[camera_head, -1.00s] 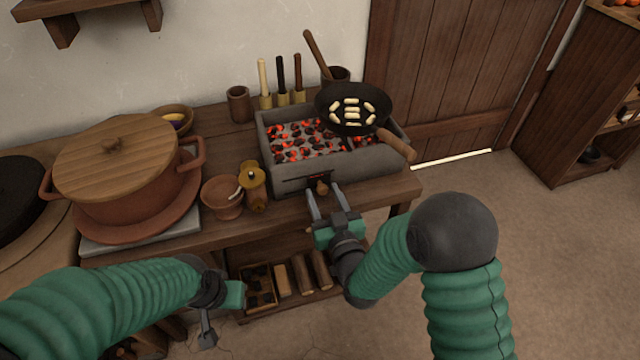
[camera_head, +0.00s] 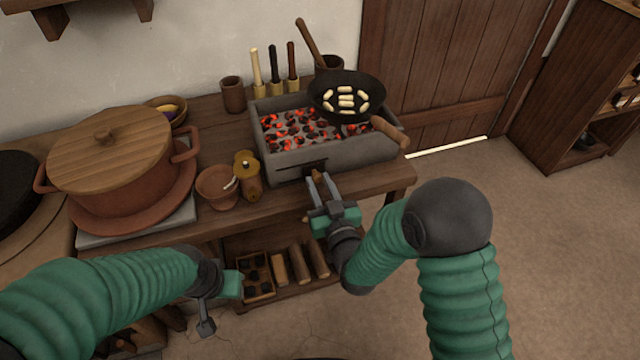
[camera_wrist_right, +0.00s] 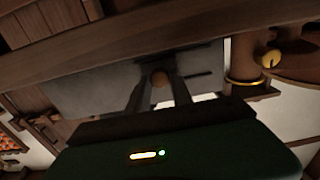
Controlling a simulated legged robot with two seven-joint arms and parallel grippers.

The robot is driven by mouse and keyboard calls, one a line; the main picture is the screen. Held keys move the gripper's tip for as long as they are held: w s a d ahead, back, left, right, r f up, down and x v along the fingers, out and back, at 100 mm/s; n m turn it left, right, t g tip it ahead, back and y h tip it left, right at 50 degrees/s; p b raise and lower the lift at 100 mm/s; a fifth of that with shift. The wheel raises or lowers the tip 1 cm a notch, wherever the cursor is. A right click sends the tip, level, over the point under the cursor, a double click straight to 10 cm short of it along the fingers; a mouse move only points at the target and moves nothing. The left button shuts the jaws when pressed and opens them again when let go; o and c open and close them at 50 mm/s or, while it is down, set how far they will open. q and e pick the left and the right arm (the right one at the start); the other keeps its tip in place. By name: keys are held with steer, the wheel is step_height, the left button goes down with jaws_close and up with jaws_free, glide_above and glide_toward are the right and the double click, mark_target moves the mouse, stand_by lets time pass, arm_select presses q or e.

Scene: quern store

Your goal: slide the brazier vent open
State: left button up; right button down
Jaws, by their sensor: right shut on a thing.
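The grey stone brazier (camera_head: 350,155) stands on the wooden table, filled with glowing coals. Its front face has a narrow dark vent slot (camera_head: 290,173) with a small wooden knob (camera_head: 317,177). My right gripper (camera_head: 318,182) is at the front of the brazier, shut on the knob. In the right wrist view the knob (camera_wrist_right: 160,78) sits between the two fingers, against the grey face (camera_wrist_right: 95,92). How far the vent is open is hard to tell, as the fingers hide part of it. My left gripper (camera_head: 212,308) hangs low in front of the table, away from the brazier; its jaws are unclear.
A black pan (camera_head: 372,88) with pale pieces rests on the brazier, its handle (camera_head: 390,132) jutting toward the right front. A brass-topped wooden mill (camera_head: 247,178) and a clay bowl (camera_head: 216,186) stand close left. A lidded pot (camera_head: 130,185) is farther left. Logs (camera_head: 299,264) lie on the shelf below.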

stand_by(0.8)
steer(key=a, duration=0.1)
steer(key=s+a, duration=0.1)
steer(key=a, duration=0.3)
steer(key=shift+s+a, duration=0.2)
steer(key=shift+s, duration=0.15)
steer(key=shift+d, duration=0.1)
steer(key=c, duration=1.4)
jaws_free()
steer(key=shift+o, duration=1.2)
